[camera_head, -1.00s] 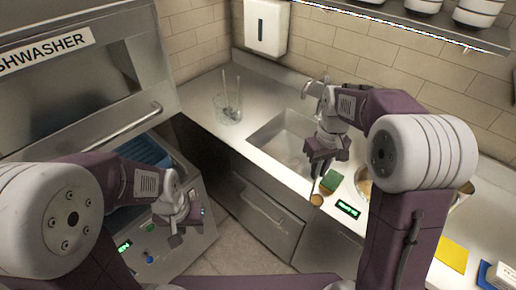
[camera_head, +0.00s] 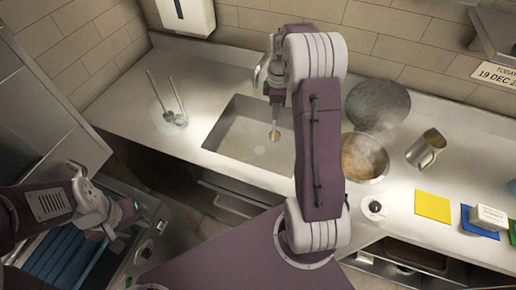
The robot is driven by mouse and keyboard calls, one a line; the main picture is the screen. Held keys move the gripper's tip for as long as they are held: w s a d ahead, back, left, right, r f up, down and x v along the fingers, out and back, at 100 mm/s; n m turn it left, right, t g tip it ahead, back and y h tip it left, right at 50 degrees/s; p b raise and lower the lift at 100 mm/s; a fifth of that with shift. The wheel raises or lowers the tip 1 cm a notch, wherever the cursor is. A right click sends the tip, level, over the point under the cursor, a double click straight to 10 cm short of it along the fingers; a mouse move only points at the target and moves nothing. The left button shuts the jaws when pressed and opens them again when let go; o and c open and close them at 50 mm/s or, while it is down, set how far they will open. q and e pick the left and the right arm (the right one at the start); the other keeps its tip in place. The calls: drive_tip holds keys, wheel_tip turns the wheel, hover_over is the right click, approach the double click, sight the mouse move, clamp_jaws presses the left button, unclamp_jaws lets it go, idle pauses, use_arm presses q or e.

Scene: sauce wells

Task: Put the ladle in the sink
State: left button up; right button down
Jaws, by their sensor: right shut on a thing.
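The ladle (camera_head: 274,135) shows as a small brownish bowl on a short visible stem, hanging over the sink. My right gripper (camera_head: 275,98) is shut on the ladle's upper part. My own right arm hides part of the gripper. The steel sink (camera_head: 222,127) is a rectangular basin in the counter; the arm covers its right side. The ladle appears above the basin; its exact height is hard to tell. My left gripper (camera_head: 122,218) is empty at the lower left, near the dishwasher, with its fingers apart.
A glass container (camera_head: 168,112) with utensils stands left of the sink. A pot of sauce (camera_head: 364,158), a round lid (camera_head: 377,104), a metal jug (camera_head: 426,149) and a yellow cloth (camera_head: 432,207) are to the right. The faucet (camera_head: 262,70) rises behind the sink.

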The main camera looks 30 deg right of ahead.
drive_tip(key=s+d+f, duration=0.1)
drive_tip(key=d+f, duration=0.1)
drive_tip(key=d, duration=0.2)
drive_tip(key=w+a+f+p, duration=0.4)
drive_tip(key=w+a+f, duration=0.1)
drive_tip(key=a+f, duration=0.5)
drive_tip(key=shift+f, duration=0.55)
drive_tip(key=shift+f, duration=0.15)
drive_tip(key=c, duration=1.5)
unclamp_jaws()
drive_tip(key=shift+s, duration=0.1)
drive_tip(key=shift+o, duration=0.3)
